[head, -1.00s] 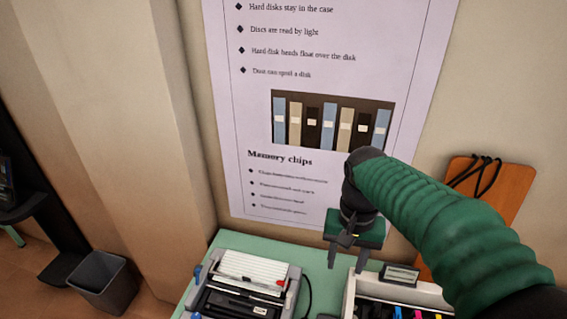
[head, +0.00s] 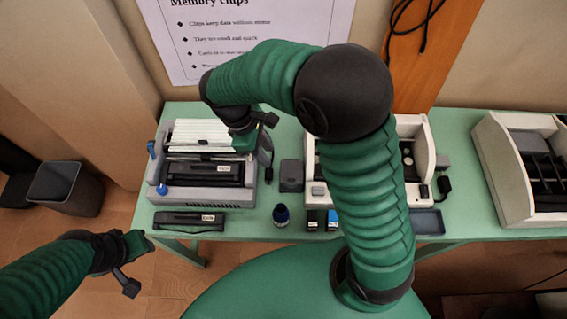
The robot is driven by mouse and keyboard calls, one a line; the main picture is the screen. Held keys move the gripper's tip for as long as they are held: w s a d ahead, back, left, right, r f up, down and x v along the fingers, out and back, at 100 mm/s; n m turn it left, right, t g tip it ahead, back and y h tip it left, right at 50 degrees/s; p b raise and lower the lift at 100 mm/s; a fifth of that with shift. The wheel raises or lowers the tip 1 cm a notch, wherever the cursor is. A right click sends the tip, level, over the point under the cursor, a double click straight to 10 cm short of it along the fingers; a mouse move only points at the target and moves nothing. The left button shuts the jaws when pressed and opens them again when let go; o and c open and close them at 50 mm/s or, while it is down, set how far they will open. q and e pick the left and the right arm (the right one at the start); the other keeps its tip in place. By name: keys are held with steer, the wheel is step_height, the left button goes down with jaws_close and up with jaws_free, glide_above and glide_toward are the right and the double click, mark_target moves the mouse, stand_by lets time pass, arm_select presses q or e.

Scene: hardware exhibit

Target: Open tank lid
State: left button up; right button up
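A white-framed machine (head: 428,150) with a dark interior stands on the green table, right of centre. My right arm covers much of its middle, and I cannot make out a tank lid on it. My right gripper (head: 247,130) is empty as far as I can see. It hangs over the right rear edge of a grey machine (head: 177,194), left of the white one.
On the green table (head: 250,225) are a dark blue bottle (head: 281,213), a black cartridge (head: 312,219), a blue-topped one (head: 332,218), a grey block (head: 291,176) and a black bar (head: 188,221). Another white-framed machine (head: 505,175) stands right. A bin (head: 66,190) is left.

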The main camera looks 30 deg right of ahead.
mark_target(289, 177)
steer(key=shift+n+h, duration=0.5)
steer(key=shift+n, duration=0.2)
steer(key=x, duration=1.6)
steer(key=shift+a+p, duration=0.1)
steer(key=shift+p, duration=0.3)
steer(key=shift+w, duration=0.1)
jaws_close()
